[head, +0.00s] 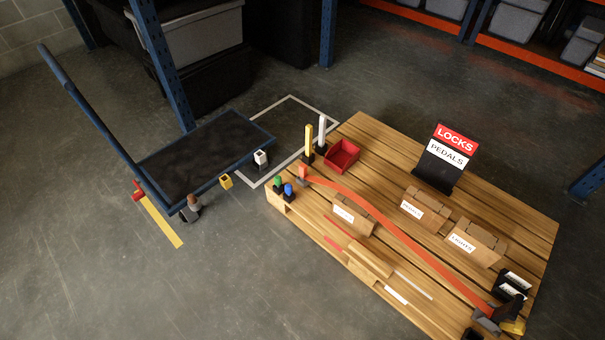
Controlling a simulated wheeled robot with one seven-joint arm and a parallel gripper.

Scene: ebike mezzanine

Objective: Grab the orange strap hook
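An orange strap (400,232) lies diagonally across a wooden pallet (375,130). Its upper left end carries a small upright orange piece, which looks like the strap hook (303,173), near the pallet's left corner. The strap's lower right end meets a dark buckle-like piece (488,322) at the pallet's near right edge. The strap passes beside the small cardboard boxes. My gripper is not in view, and nothing is seen holding the hook.
A red bin (342,155), yellow post (309,142) and white post (322,132) stand close to the hook. Green and blue pieces (284,187) sit at the pallet corner. Labelled boxes (425,207) and a sign (445,158) stand farther right. A blue trolley (205,155) is left; front-left floor is clear.

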